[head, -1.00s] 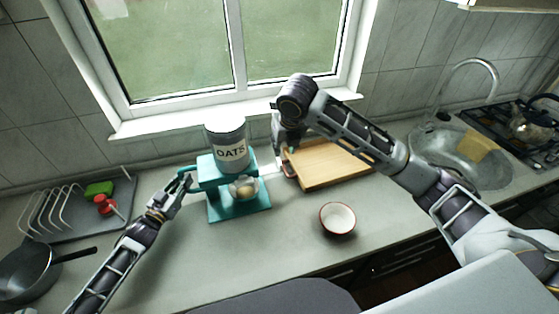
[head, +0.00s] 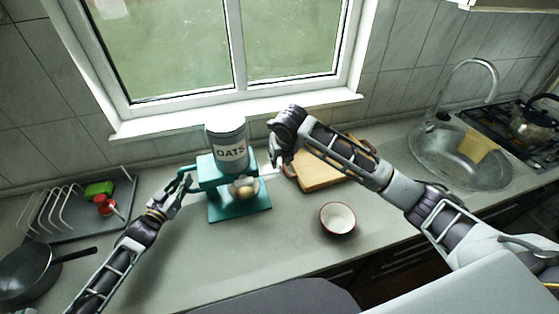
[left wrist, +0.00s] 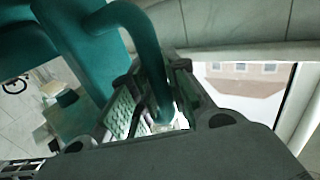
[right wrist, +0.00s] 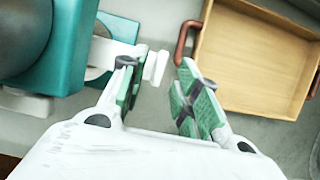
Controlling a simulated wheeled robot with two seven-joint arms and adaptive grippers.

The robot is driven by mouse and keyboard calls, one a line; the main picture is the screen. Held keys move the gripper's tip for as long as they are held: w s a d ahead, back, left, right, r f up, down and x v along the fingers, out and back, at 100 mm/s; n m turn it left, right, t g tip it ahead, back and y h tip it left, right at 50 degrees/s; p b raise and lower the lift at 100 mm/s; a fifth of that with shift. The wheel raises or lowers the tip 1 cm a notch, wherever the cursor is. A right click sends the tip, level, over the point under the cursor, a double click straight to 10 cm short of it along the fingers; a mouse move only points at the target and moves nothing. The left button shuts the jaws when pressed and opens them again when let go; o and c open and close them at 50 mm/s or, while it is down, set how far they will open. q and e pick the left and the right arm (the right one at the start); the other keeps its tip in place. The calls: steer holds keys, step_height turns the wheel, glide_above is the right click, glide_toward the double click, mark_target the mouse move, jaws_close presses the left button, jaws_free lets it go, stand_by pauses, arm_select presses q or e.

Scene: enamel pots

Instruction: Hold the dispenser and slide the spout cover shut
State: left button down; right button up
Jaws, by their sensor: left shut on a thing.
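The teal dispenser (head: 225,208) stands upright on the counter, with a grey-and-white canister marked OATS (head: 230,150) on top. My left gripper (head: 182,181) is shut on the dispenser's teal side handle, which runs between its fingers in the left wrist view (left wrist: 150,65). The white spout cover (right wrist: 112,50) sticks out of the dispenser's side toward my right gripper, ending in an upright tab. My right gripper (right wrist: 160,92) is open, its fingers apart around the tab's end, with the tab close to the left finger. Contact there cannot be told.
A wooden tray (head: 322,172) with dark handles lies just right of the dispenser. A small bowl (head: 338,218) stands in front on the counter. A dish rack (head: 60,205) and a dark pan (head: 25,275) are at the left. The front middle counter is clear.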

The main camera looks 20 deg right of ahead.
steer(key=shift+x, duration=1.05)
jaws_close()
